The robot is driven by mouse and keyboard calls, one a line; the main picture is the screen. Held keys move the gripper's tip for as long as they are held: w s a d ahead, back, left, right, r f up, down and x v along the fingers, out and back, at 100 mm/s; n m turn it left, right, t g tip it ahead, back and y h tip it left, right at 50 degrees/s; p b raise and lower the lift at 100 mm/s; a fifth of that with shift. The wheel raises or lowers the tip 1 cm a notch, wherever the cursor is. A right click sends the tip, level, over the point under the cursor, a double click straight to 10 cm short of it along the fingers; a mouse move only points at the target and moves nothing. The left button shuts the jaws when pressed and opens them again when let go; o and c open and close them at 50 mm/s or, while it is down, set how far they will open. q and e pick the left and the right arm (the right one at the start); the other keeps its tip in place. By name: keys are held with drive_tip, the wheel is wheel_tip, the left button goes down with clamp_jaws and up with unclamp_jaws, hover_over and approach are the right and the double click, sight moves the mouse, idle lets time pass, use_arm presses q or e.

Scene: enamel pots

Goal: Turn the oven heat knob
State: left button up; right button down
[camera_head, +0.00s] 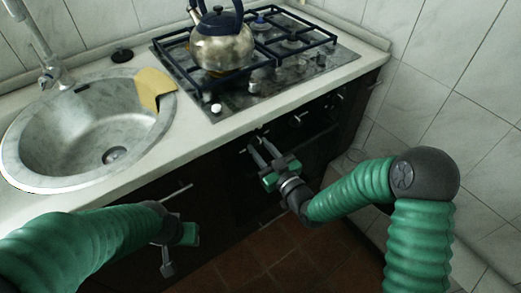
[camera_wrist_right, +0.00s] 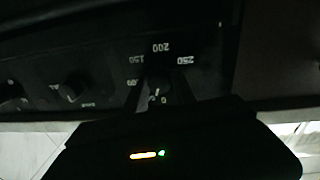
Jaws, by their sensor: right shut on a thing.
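The oven heat knob (camera_wrist_right: 157,88) is dark and sits on a black panel, with the marks 150, 200 and 250 around it in the right wrist view. My right gripper (camera_head: 257,143) reaches the oven front below the counter edge. It also shows in the right wrist view (camera_wrist_right: 160,95), its two fingers shut on the heat knob. The fingers hide much of the knob, and its exact pointer angle is too dark to read. My left gripper (camera_head: 170,254) hangs low in front of the dark cabinet, away from the oven; its opening is unclear.
Other dark knobs (camera_wrist_right: 72,88) sit left of the heat knob. Above are the gas hob (camera_head: 240,108) with a kettle (camera_head: 218,50), a round sink (camera_head: 60,140) and a yellow cloth (camera_head: 152,88). The tiled floor (camera_head: 290,255) is clear below.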

drive_tip(key=shift+d+f+n+b, duration=0.15)
drive_tip(key=shift+n+b, duration=1.1)
drive_tip(key=shift+n, duration=0.85)
drive_tip(key=c, duration=1)
unclamp_jaws()
drive_tip(key=shift+c, duration=0.2)
drive_tip(key=p+v, duration=0.8)
drive_tip(key=v, duration=0.8)
drive_tip(key=shift+s+d+f, duration=0.2)
drive_tip(key=shift+s+d, duration=0.05)
drive_tip(key=shift+s, duration=0.05)
